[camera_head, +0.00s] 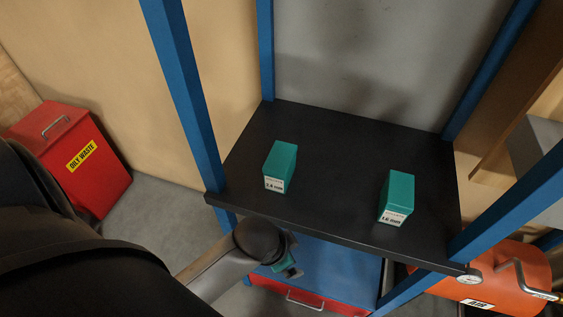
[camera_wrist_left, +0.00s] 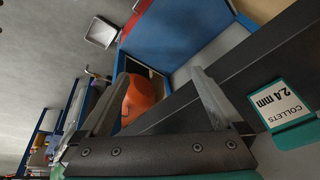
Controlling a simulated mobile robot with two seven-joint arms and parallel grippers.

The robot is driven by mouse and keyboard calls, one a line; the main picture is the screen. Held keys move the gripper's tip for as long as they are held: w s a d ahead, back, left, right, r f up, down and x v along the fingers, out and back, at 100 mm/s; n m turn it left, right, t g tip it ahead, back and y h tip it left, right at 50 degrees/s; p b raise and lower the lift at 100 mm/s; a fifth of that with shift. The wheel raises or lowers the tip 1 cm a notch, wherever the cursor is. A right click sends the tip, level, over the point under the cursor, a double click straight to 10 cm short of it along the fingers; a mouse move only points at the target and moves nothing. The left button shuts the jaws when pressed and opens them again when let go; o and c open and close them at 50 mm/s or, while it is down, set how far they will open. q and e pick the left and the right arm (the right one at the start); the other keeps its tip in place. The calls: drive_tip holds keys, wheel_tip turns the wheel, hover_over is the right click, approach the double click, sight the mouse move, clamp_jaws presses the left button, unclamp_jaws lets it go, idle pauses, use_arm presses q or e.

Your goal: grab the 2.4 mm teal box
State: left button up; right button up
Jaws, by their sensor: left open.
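The 2.4 mm teal box (camera_head: 281,164) stands upright on the left part of the black shelf, its white label facing front. In the left wrist view its label (camera_wrist_left: 275,105) reads "COLLETS 2.4 mm" at the right edge, and part of the box is cut off. A similar teal box marked 1.6 mm (camera_head: 398,195) stands to its right on the shelf. My left gripper (camera_head: 290,270) is in front of and below the shelf's front edge, apart from the box. In the wrist view its two fingers (camera_wrist_left: 160,75) are spread and empty. My right gripper is not seen.
The black shelf (camera_head: 335,180) has bare room between and behind the boxes. Blue posts (camera_head: 187,90) rise at its corners. An orange air tank (camera_head: 500,275) stands low at the right. A red oily waste bin (camera_head: 100,185) stands at the left. A red drawer is below.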

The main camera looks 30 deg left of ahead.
use_arm(q)
drive_tip(key=w+d+r+m+t+h, duration=0.1)
drive_tip(key=w+r+m, duration=0.1)
drive_tip(key=r+m, duration=0.25)
drive_tip(key=w+d+r+m, duration=0.1)
drive_tip(key=w+r+m, duration=0.2)
drive_tip(key=r, duration=0.2)
drive_tip(key=m+y, duration=0.3)
drive_tip(key=m, duration=1.7)
approach(282, 162)
drive_tip(key=x, duration=0.4)
drive_tip(key=b+x, duration=0.1)
drive_tip(key=x, duration=0.4)
drive_tip(key=w+a+x, duration=0.1)
drive_tip(key=x, duration=0.3)
drive_tip(key=shift+w+a+f+b, duration=0.1)
drive_tip(key=shift+a+b, duration=0.05)
drive_tip(key=shift+b, duration=0.15)
drive_tip(key=shift+w+f, duration=0.1)
drive_tip(key=shift+f, duration=0.05)
drive_tip(key=shift+f, duration=0.25)
